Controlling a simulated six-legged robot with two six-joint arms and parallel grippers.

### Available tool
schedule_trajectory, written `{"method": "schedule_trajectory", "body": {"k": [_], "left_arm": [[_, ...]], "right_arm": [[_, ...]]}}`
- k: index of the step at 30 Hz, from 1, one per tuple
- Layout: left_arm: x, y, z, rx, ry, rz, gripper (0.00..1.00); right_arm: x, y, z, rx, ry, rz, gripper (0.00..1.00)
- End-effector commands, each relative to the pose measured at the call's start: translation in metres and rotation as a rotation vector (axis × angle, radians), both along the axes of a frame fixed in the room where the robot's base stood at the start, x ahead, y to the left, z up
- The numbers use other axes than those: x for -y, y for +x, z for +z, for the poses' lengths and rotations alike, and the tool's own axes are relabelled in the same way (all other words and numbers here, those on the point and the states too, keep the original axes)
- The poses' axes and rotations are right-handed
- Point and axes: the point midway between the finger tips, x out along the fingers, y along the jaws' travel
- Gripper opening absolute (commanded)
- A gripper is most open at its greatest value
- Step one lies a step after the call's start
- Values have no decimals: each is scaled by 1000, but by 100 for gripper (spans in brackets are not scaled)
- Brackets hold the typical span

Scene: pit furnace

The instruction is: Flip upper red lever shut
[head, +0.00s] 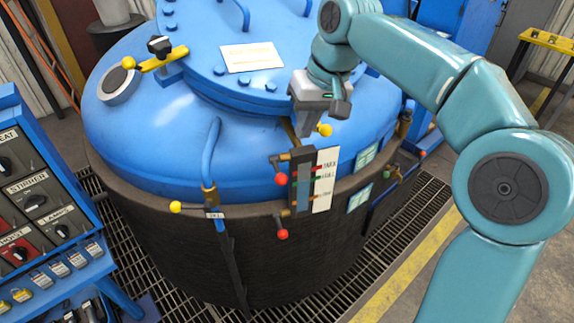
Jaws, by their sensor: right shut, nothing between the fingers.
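The upper red lever (281,179) shows as a red ball knob at the left side of the level gauge (302,180), just below the gauge's upper fitting. A lower red lever (282,234) has its red knob near the gauge's bottom end. My right gripper (304,128) is shut and empty. It hangs above the gauge, over the edge of the blue lid, and is apart from the upper red knob. A yellow knob (325,130) shows close beside the gripper in the picture; I cannot tell whether they touch. My left gripper is not in view.
The blue vessel (150,125) with its dark lower wall fills the middle. A pipe with a yellow-knobbed lever (176,207) stands left of the gauge. A blue control panel (40,200) is at the left edge. Floor grating (405,230) lies right of the vessel.

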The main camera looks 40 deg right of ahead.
Motion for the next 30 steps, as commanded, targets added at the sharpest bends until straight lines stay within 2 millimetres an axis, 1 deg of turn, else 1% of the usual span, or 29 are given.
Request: {"method": "schedule_trajectory", "body": {"k": [6, 12, 16, 18, 22, 30], "left_arm": [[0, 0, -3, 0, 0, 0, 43], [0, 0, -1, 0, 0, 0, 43], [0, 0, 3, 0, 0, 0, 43], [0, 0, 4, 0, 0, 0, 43], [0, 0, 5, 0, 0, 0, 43], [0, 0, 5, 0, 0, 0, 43]], "right_arm": [[-6, 11, -43, -6, 2, 1, 0], [-11, 23, -83, -7, 1, 1, 0], [-14, 30, -103, -5, 1, 2, 0], [-15, 32, -112, -4, 1, 1, 0], [-17, 34, -122, -3, 1, 1, 0], [-17, 35, -125, -1, 0, 0, 0]]}}
